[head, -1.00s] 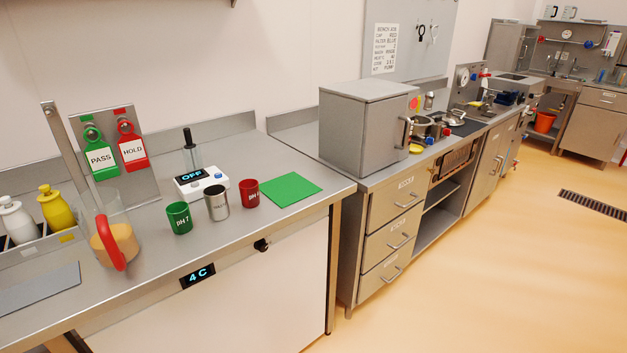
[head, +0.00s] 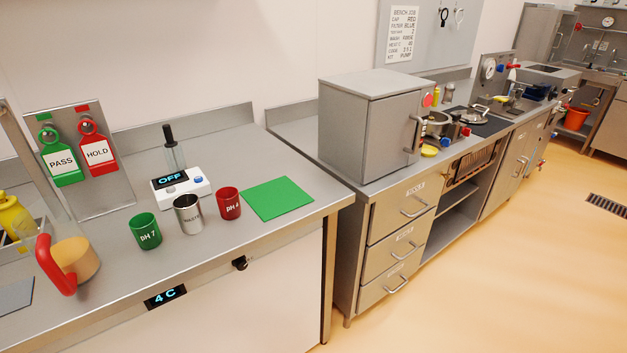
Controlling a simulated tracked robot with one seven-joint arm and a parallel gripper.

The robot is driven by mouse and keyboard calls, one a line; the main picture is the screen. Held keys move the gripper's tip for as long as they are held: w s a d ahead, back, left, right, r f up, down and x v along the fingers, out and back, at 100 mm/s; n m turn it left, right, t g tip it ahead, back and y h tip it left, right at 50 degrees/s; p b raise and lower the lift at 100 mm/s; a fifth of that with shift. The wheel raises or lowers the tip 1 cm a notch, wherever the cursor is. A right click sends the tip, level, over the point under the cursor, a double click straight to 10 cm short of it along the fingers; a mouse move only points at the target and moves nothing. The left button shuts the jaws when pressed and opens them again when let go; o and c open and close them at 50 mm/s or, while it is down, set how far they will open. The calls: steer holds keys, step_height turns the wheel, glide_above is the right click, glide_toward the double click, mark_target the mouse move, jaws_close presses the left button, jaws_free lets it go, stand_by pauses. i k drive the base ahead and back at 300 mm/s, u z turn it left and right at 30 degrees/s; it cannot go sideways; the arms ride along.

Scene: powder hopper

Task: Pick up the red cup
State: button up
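The red cup (head: 229,204) stands upright on the steel bench, with white lettering that looks like "pH 4". It is right of a steel cup marked "WASTE" (head: 188,214) and left of a green square mat (head: 278,198). A green cup marked "pH 7" (head: 146,231) stands further left in the same row. The red cup is in full view with nothing in front of it. My gripper is not in view.
A white meter reading "OFF" (head: 181,186) with a probe stands behind the cups. PASS (head: 61,160) and HOLD (head: 97,153) tags hang behind. A grey cabinet (head: 370,130) stands right. The floor is clear.

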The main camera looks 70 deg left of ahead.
mark_target(227, 197)
steer(key=z, duration=0.2)
steer(key=k, duration=2.8)
steer(key=u, duration=1.35)
steer(key=i, duration=1.05)
steer(key=z, duration=0.05)
